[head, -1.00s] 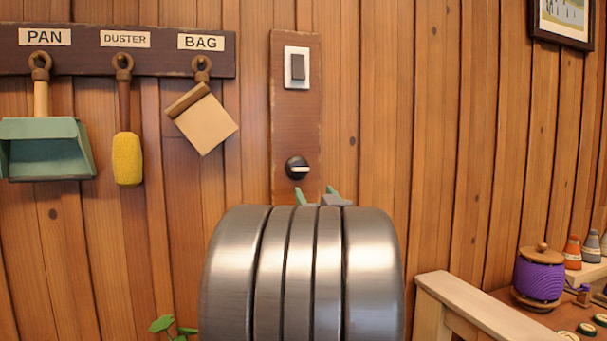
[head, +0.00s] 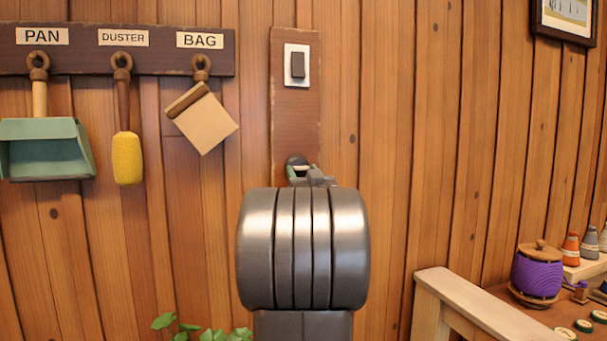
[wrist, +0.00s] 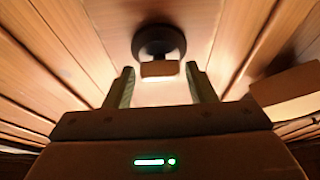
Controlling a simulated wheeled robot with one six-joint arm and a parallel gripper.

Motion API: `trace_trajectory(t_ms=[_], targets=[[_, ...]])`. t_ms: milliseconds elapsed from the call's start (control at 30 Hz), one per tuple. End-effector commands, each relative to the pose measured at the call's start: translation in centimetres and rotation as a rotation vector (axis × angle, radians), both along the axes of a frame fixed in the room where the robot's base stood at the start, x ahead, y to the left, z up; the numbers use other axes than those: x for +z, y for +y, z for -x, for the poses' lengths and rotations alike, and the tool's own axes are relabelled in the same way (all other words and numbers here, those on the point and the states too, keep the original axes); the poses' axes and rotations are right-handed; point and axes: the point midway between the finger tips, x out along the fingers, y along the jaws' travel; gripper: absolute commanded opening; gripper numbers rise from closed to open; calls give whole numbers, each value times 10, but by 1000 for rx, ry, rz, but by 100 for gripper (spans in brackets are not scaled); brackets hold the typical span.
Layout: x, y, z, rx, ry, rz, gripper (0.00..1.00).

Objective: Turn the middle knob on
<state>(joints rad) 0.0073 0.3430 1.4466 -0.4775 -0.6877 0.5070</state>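One dark round knob (head: 294,160) shows low on the upright brown board (head: 297,119), mostly hidden behind my gripper (head: 304,172) in the head view. No other knob is in view.
A rocker switch (head: 297,65) sits above the knob. A peg rail (head: 150,64) at left holds a dustpan (head: 45,146), a yellow duster (head: 127,158) and a bag (head: 205,122). A bench (head: 480,308) with a purple spool (head: 537,275) stands at right. The wall between is clear.

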Motion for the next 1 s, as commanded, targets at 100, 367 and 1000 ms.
trace_trajectory(t_ms=[100,367,1000], targets=[[0,0,0,0,0,0,26],[0,0,0,0,3,-9,17],[1,5,2,4,132,-412,17]])
